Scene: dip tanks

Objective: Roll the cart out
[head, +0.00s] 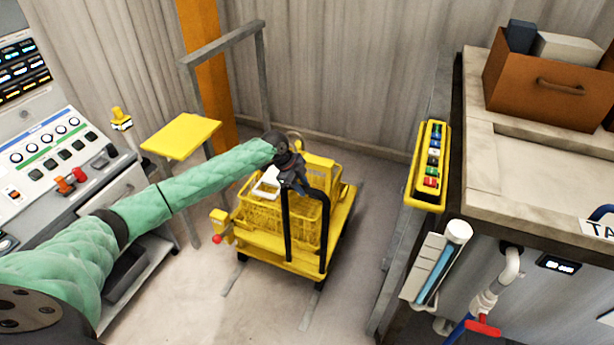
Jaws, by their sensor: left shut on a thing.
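The yellow cart (338,238) stands on the floor in the middle, between the control console and the tank bench. It carries a yellow basket (262,222) with a white item (267,183) at its top. Black handle posts (325,235) rise at its near side. My left gripper (291,178) is dark and sits at the top of the handle, shut on it; the fingers are small and partly hidden. My right gripper is not in view.
A grey console (60,150) is at left, with a yellow stand (182,136) beside the cart. A yellow post with a red knob (217,239) stands close left. The bench (545,165) is at right. Floor in front is clear.

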